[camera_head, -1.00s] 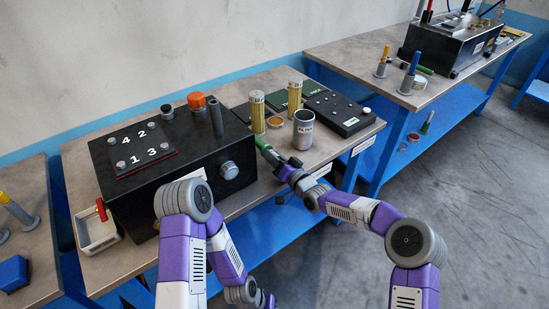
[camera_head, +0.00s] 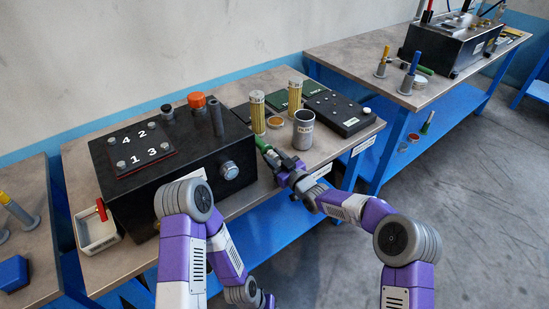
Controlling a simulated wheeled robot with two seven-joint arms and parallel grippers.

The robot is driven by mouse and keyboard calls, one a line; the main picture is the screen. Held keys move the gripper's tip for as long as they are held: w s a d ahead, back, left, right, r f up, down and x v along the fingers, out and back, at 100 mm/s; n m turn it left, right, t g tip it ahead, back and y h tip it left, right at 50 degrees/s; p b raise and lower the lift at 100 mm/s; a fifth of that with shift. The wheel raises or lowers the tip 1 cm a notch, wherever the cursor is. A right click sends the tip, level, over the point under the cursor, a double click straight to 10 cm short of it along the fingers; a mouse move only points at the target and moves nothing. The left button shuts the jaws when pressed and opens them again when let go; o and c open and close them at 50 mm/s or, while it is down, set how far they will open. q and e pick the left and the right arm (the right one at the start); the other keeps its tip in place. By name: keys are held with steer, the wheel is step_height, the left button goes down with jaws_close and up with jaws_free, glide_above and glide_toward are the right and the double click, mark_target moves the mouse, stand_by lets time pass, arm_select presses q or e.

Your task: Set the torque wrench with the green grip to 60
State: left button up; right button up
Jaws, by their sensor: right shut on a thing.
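The torque wrench with the green grip (camera_head: 262,144) lies at the front of the middle bench, just right of the black box. My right gripper (camera_head: 282,165) is at the bench's front edge, shut on this wrench. The green end sticks out beyond the fingers toward the back left. The gripper hides part of the wrench, and its scale is too small to read. My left gripper (camera_head: 267,301) is low in front of the bench, at the bottom of the picture. Its fingers are too small and cut off to judge.
A black box (camera_head: 188,201) with a numbered plate and a side knob fills the bench's left part. A grey metal cup (camera_head: 303,130) and a yellow cylinder (camera_head: 257,112) stand close behind the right gripper. A white bin (camera_head: 97,231) sits at the left end.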

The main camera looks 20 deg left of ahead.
mark_target(276, 159)
steer(key=n, duration=0.5)
steer(key=shift+n, duration=0.4)
stand_by(0.3)
steer(key=o, duration=1)
steer(key=shift+o, duration=0.2)
steer(key=p+v, duration=0.1)
steer(key=v, duration=0.5)
steer(key=shift+s+d+p, duration=0.2)
steer(key=shift+d+p, duration=0.05)
steer(key=shift+p, duration=0.05)
steer(key=shift+s+d, duration=0.35)
